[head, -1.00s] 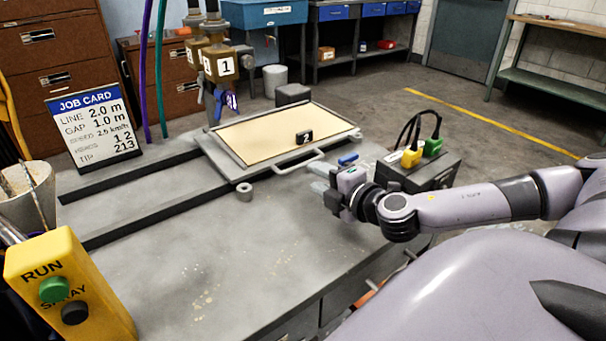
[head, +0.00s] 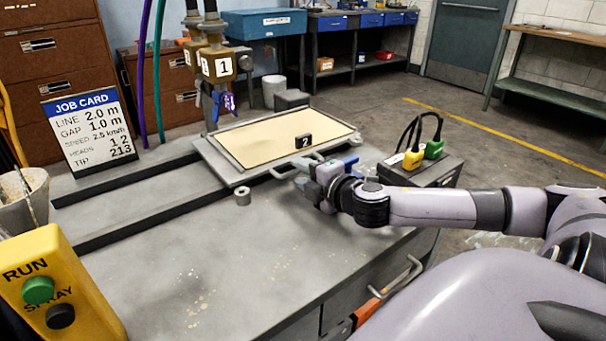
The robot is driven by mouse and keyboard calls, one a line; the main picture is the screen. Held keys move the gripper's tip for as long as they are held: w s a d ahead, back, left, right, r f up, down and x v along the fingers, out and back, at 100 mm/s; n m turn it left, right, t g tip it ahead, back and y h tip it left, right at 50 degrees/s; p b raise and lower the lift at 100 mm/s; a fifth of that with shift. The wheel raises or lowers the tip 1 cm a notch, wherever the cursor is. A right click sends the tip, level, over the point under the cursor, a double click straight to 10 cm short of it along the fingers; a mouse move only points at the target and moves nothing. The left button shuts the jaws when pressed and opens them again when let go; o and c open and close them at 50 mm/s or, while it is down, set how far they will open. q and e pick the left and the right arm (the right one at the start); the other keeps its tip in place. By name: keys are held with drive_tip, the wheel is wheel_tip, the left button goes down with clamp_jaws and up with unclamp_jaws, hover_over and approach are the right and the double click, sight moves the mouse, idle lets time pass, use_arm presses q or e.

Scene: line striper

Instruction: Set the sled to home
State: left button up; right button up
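The sled (head: 215,160) is a grey framed tray with a tan panel (head: 280,138), sitting on two dark rails across the bench. My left gripper is not in view.
Spray heads, one marked 1 (head: 222,66), hang behind the sled. A yellow RUN/SPRAY box (head: 85,270) is front left. A job card (head: 90,130) stands behind the rails. A dark box with yellow and green plugs (head: 440,172) is right of the gripper. The front bench top is clear.

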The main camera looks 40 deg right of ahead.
sight(266, 206)
drive_tip(key=shift+w, duration=0.15)
clamp_jaws()
drive_tip(key=shift+a, duration=0.1)
drive_tip(key=a+p, duration=0.1)
drive_tip(key=a, duration=0.4)
drive_tip(key=w+a+p, duration=0.1)
drive_tip(key=a, duration=0.2)
drive_tip(key=shift+a+p, duration=0.1)
drive_tip(key=shift+p, duration=0.2)
drive_tip(key=shift+a+f, duration=0.1)
drive_tip(key=shift+a, duration=0.45)
unclamp_jaws()
